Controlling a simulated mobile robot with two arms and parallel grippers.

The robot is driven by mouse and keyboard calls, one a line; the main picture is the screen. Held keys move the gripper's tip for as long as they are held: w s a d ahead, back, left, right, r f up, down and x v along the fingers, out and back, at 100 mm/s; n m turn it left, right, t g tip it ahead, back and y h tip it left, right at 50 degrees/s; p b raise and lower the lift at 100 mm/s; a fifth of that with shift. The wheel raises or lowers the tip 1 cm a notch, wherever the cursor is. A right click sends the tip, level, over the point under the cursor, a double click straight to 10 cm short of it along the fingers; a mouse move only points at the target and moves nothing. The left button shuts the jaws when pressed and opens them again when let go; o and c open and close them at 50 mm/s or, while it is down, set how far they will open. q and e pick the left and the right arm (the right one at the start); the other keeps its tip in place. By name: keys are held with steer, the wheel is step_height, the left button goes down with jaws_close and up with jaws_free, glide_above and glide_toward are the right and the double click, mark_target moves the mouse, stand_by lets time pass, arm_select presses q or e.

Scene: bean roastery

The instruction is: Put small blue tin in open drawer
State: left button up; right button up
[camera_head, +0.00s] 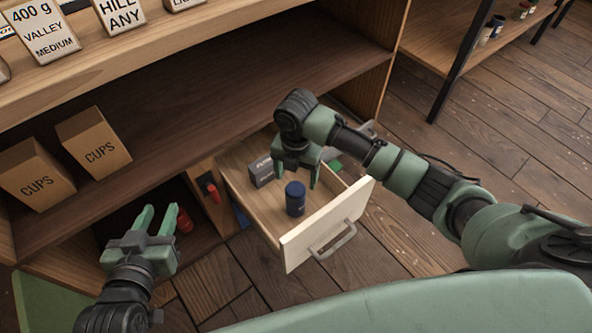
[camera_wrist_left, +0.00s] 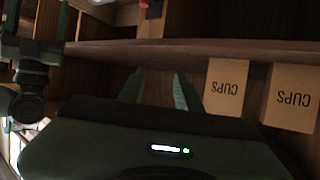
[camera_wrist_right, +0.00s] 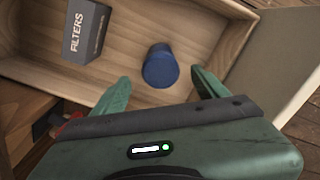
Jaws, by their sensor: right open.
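The small blue tin (camera_head: 295,199) stands upright inside the open drawer (camera_head: 323,227), near its front panel. In the right wrist view the blue tin (camera_wrist_right: 160,67) sits on the drawer floor beyond my fingertips. My right gripper (camera_head: 297,178) is open and empty above the drawer, apart from the tin; it also shows open in the right wrist view (camera_wrist_right: 158,82). My left gripper (camera_head: 159,212) is open and empty at the lower left, in front of the low shelf opening. Its fingers also show in the left wrist view (camera_wrist_left: 158,86).
A grey FILTERS box (camera_wrist_right: 86,32) lies in the drawer behind the tin. Two CUPS boxes (camera_head: 94,143) stand on the shelf at left. A red-handled item (camera_head: 211,190) is at the cabinet left of the drawer. A red object (camera_head: 184,221) sits in the low compartment.

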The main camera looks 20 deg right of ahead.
steer(key=shift+r, duration=0.3)
steer(key=shift+s+a, duration=0.1)
steer(key=shift+a, duration=0.1)
steer(key=s+a+r+m+t+y, duration=0.1)
steer(key=s+a+m+t+y, duration=0.4)
steer(key=a+m, duration=0.55)
arm_select(q)
steer(key=shift+s+a+f+g, duration=0.2)
steer(key=shift+s+f+g, duration=0.2)
steer(key=shift+f, duration=0.25)
arm_select(e)
steer(key=s+d+r+m+t+h, duration=0.1)
steer(key=s+d+r+m+t, duration=0.1)
steer(key=d+r+m, duration=0.3)
steer(key=s+d+r+m+t+h, duration=0.1)
steer(key=d+r+m+t, duration=0.4)
steer(key=m, duration=0.5)
steer(key=shift+s+d+r+h, duration=0.35)
steer(key=shift+s+d, duration=0.3)
steer(key=shift+s, duration=0.2)
arm_select(q)
steer(key=shift+r, duration=0.1)
